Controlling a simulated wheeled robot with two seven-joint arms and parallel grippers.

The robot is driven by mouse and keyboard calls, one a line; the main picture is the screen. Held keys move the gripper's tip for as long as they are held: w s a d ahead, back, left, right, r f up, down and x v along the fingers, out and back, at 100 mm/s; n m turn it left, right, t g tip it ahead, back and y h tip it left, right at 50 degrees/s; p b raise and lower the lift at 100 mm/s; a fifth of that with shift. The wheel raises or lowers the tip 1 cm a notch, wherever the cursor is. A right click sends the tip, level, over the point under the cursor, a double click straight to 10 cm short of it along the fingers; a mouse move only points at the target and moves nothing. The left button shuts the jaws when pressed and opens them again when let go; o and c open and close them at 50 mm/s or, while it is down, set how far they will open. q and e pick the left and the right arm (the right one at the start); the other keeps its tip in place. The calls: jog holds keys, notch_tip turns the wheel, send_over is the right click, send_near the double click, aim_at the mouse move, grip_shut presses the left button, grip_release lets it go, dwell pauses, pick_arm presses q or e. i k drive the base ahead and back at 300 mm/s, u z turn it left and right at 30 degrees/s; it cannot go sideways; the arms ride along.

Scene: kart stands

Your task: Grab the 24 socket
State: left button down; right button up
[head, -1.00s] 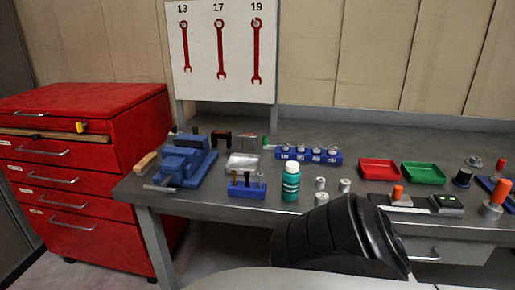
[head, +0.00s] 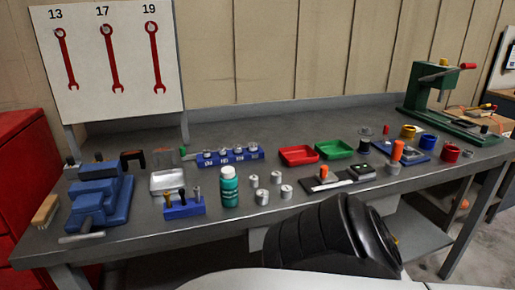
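Several silver sockets stand in a blue socket rack (head: 246,155) at the back middle of the workbench. The rack has white labels on its front, too small to read, so I cannot tell which socket is the 24. Several loose silver cylinders (head: 262,196) stand in front of the rack, beside a teal bottle (head: 230,188). A black rounded part of my own body covers the bench's front middle. Neither of my grippers shows in the head view.
A blue vise (head: 100,198) and a blue tool holder (head: 184,207) stand at left. Red tray (head: 299,155) and green tray (head: 334,149) lie right of the rack. A green press (head: 442,95) stands at far right. The bench's back strip is clear.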

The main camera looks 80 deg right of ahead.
aim_at(252, 146)
jog(key=z, duration=2.1)
